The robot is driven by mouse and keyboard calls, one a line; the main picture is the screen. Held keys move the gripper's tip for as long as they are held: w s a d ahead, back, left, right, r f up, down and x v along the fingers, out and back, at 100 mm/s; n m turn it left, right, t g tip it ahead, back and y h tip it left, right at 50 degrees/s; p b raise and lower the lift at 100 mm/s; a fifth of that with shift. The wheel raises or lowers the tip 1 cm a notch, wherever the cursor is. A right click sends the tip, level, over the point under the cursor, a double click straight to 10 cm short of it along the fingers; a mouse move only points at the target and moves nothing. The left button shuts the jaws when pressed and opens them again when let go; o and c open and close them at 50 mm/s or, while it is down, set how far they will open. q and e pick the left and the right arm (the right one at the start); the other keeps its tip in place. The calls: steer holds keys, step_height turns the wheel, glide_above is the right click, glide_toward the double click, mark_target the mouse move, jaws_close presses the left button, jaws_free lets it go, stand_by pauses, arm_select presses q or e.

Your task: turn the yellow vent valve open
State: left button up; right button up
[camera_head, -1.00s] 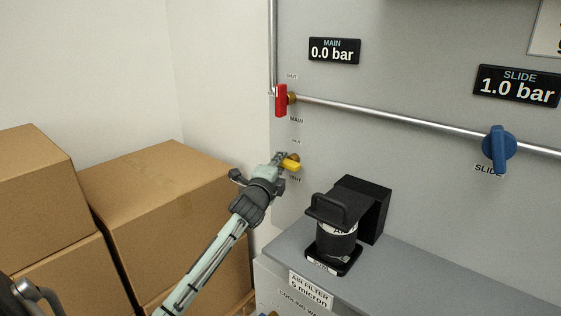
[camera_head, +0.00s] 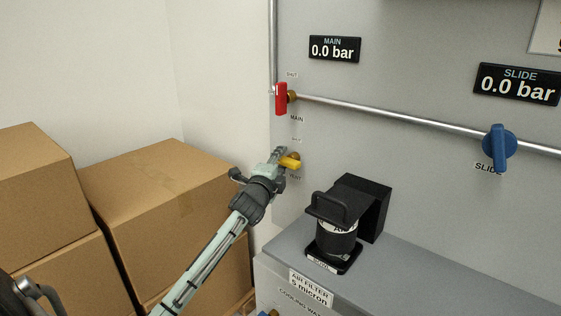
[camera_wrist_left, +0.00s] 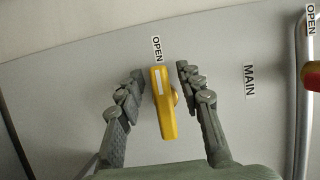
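The yellow vent valve (camera_head: 289,162) is on the grey panel, below the red main valve. In the left wrist view its yellow handle (camera_wrist_left: 163,105) lies between the two fingers of my left gripper (camera_wrist_left: 160,72). The fingers are apart, with a gap visible on each side of the handle. An OPEN label shows just beyond the handle's far end. In the head view my left gripper (camera_head: 281,155) is at the valve and hides part of it.
The red main valve (camera_head: 281,98) sits above on a pipe; the blue slide valve (camera_head: 499,149) is at right. MAIN gauge (camera_head: 334,49) and SLIDE gauge (camera_head: 517,84) read 0.0 bar. A black air filter (camera_head: 337,240) stands below right. Cardboard boxes (camera_head: 160,200) fill the left.

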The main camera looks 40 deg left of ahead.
arm_select(q)
steer(key=v, duration=1.2)
steer(key=shift+r, duration=0.1)
